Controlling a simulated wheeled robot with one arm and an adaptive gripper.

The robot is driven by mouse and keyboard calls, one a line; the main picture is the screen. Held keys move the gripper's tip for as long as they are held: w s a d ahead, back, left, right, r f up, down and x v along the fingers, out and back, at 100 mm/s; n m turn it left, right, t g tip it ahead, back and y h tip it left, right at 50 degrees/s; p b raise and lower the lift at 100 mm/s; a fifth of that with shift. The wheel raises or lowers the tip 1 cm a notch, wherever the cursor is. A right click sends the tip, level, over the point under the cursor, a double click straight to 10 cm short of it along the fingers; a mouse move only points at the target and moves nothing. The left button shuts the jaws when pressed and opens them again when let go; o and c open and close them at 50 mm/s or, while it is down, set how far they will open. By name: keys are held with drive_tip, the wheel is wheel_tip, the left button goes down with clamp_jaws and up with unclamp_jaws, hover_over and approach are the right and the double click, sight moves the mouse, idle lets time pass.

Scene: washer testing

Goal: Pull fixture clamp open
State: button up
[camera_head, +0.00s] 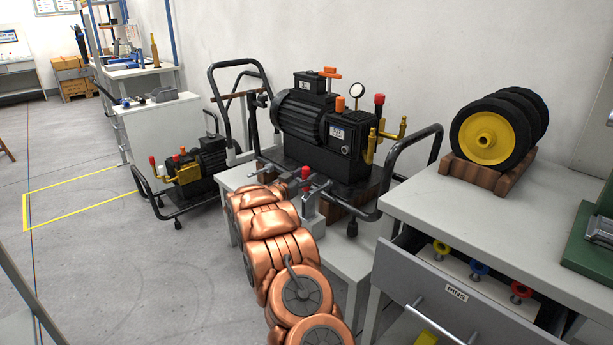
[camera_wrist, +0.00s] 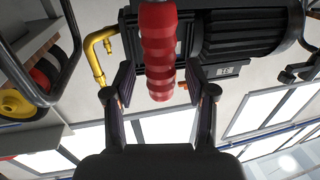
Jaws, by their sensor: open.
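The fixture clamp (camera_head: 311,203) is a grey fixture with a red-tipped handle (camera_head: 306,172), on the low grey table in front of the pump. In the wrist view a red ribbed grip (camera_wrist: 158,50) hangs down large from the top edge, and its lower end lies between the two dark fingers. My gripper (camera_wrist: 158,84) is open, with one finger on each side of the grip and visible gaps to both. In the head view my gripper (camera_head: 290,182) is small and partly hidden behind my copper arm, close to the red handle. The clamp's jaws cannot be made out.
A black pump (camera_head: 330,125) with brass fittings stands behind the clamp, framed by a black tubular rail (camera_head: 418,155). At right, an open drawer (camera_head: 465,295) labelled PINS juts out from a grey bench (camera_head: 440,205). A smaller pump (camera_head: 188,170) stands on the floor at left.

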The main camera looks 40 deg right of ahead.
drive_tip(key=shift+w+d, duration=0.1)
drive_tip(key=shift+d, duration=0.55)
drive_tip(key=shift+c, duration=0.2)
clamp_jaws()
